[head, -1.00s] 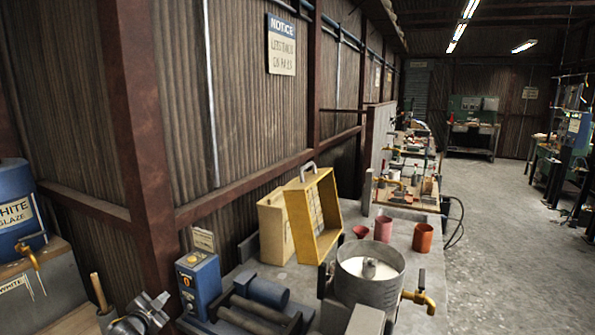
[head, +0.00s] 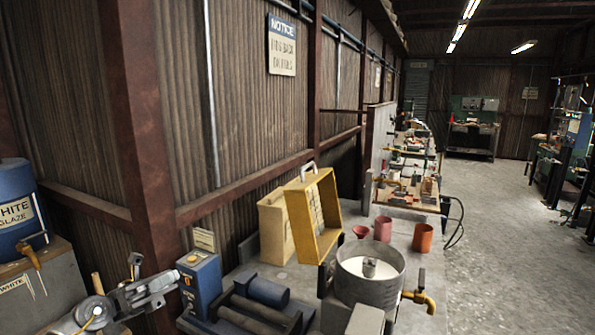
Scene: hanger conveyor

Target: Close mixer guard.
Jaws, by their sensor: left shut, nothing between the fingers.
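The mixer is a round grey metal pot (head: 370,290) with white contents and a hub in its middle; it stands on the bench and its top is uncovered. A yellow box-like frame with a handle on top, which looks like the mixer guard (head: 330,240), stands tilted up behind the pot, its open side facing right. My left gripper (head: 174,279) is at the lower left, shut and empty, just left of the blue control box and well apart from the guard. My right gripper is not in view.
A blue control box (head: 200,285) and rollers (head: 262,292) lie between my left gripper and the pot. A yellow panel (head: 273,228) stands behind the guard. Red cups (head: 383,229) and a brass tap (head: 420,298) are near the pot. A blue glaze tank (head: 18,205) is at left.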

